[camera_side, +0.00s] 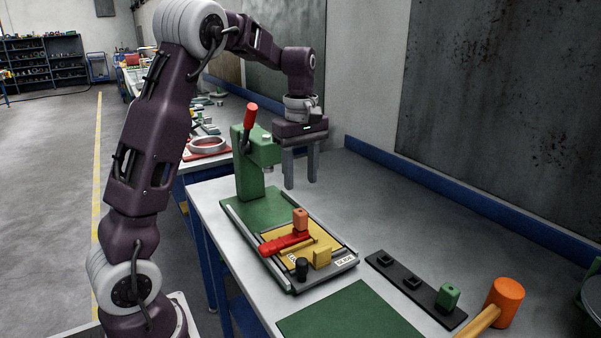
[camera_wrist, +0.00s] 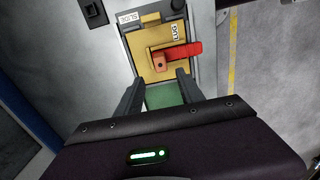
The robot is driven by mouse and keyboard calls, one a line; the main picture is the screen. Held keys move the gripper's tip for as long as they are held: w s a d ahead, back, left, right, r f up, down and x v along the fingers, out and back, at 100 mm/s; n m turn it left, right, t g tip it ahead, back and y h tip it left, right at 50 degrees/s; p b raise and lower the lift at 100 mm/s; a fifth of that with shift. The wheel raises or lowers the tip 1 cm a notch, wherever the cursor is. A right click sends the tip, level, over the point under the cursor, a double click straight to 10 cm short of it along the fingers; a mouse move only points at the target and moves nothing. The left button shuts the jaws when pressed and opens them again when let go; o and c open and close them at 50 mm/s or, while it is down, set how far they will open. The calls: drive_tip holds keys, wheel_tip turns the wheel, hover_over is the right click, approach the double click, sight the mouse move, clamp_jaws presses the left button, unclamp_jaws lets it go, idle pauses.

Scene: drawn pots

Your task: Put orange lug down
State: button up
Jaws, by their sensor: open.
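The orange lug (camera_side: 300,219) stands upright on the yellow plate (camera_side: 271,237) of the press slide, at the end of the red handle (camera_side: 284,244). In the wrist view the lug (camera_wrist: 160,62) sits at the left end of the red handle (camera_wrist: 184,53), touching or overlapping it; I cannot tell which. My gripper (camera_side: 301,182) is open and empty, fingers pointing down, above and apart from the lug. The wrist view shows its two fingers (camera_wrist: 157,88) spread, with the lug beyond their tips. The lug's underside is hidden.
A green press (camera_side: 246,170) with a red-knobbed lever stands behind the slide. A yellow block (camera_side: 322,257) and black knob (camera_side: 302,268) sit at its front. A black rack (camera_side: 421,290) holds a green block (camera_side: 447,297). A green mat (camera_side: 350,315) and orange mallet (camera_side: 505,300) lie nearby.

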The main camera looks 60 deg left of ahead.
drive_tip(key=s+d+r+m+t, duration=0.2)
drive_tip(key=s+d+r+m, duration=0.55)
drive_tip(key=d, duration=0.25)
drive_tip(key=s+d+f+m+t, duration=0.1)
drive_tip(key=s+d+f+m, duration=0.1)
drive_tip(key=s+d+m, duration=0.2)
drive_tip(key=s+d+f+m+t, duration=0.1)
drive_tip(key=s+d+m, duration=0.3)
drive_tip(key=s, duration=0.7)
drive_tip(key=shift+f+m+t, duration=0.35)
drive_tip(key=shift+m+t, duration=0.45)
drive_tip(key=shift+m, duration=0.45)
